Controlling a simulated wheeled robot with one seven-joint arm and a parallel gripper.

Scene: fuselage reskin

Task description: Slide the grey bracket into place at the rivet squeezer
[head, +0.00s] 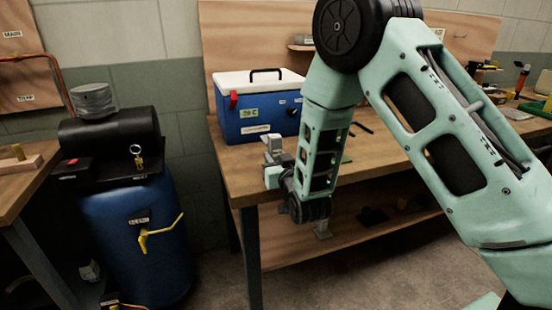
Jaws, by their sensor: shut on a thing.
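My arm reaches down in front of the workbench's near left corner, and its dark wrist hangs below the bench top's edge. My gripper (285,180) is at the end of it, small and partly hidden by the wrist. It is shut on a small grey piece that I take for the grey bracket (273,158), at the bench edge. The bracket's outline blends with the pale grey parts around it. I cannot make out the rivet squeezer for certain, nor whether the bracket touches it.
A blue cooler (258,115) with a white lid stands on the workbench (237,178), just behind. A blue drum (130,235) with a yellow valve handle stands to the left. A lower shelf (360,228) holds dark items. Floor shows between drum and bench.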

